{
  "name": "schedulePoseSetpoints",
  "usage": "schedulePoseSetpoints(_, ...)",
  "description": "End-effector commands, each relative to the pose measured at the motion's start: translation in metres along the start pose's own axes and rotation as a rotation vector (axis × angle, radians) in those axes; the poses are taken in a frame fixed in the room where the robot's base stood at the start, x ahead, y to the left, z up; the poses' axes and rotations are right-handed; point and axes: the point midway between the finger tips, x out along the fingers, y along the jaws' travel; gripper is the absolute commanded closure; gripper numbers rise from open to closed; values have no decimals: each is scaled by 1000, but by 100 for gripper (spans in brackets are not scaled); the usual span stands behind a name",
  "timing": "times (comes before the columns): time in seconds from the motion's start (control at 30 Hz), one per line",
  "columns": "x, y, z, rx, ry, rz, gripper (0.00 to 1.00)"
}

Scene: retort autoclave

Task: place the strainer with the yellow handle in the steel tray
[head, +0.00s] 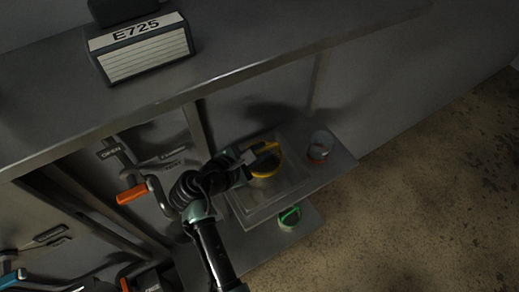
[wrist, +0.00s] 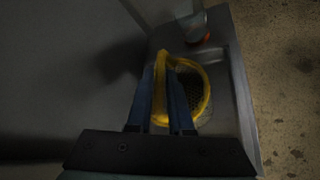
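The strainer with the yellow handle (head: 265,172) has a round yellow rim and dark mesh. It is over the steel tray (head: 245,221); I cannot tell whether it touches the tray floor. In the wrist view the strainer's rim (wrist: 207,93) shows right of the fingers, and the tray's edge (wrist: 238,80) runs along its right. My gripper (head: 250,163) is at the strainer's left side in the head view. In the wrist view my gripper (wrist: 161,78) has its two blue fingers close on either side of the yellow handle and appears shut on it.
A clear jar with an orange base (head: 320,146) stands at the right of the shelf. A green-handled strainer (head: 289,217) lies on a lower ledge. An orange lever handle (head: 132,194) is left of my arm. A box marked E725 (head: 140,46) sits on the overhead ledge.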

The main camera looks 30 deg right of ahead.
Motion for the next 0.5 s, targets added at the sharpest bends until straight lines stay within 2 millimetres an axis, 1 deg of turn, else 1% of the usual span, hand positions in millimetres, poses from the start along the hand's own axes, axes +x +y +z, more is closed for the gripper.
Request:
schedulePoseSetpoints(0.03,0,0,0,0,0,0,70)
schedulePoseSetpoints(0.1,0,0,0,0,0,0,57)
schedulePoseSetpoints(0.13,0,0,0,0,0,0,56)
schedulePoseSetpoints(0.4,-1,1,1,0,0,0,56)
schedulePoseSetpoints(0.5,-6,2,2,0,0,1,56)
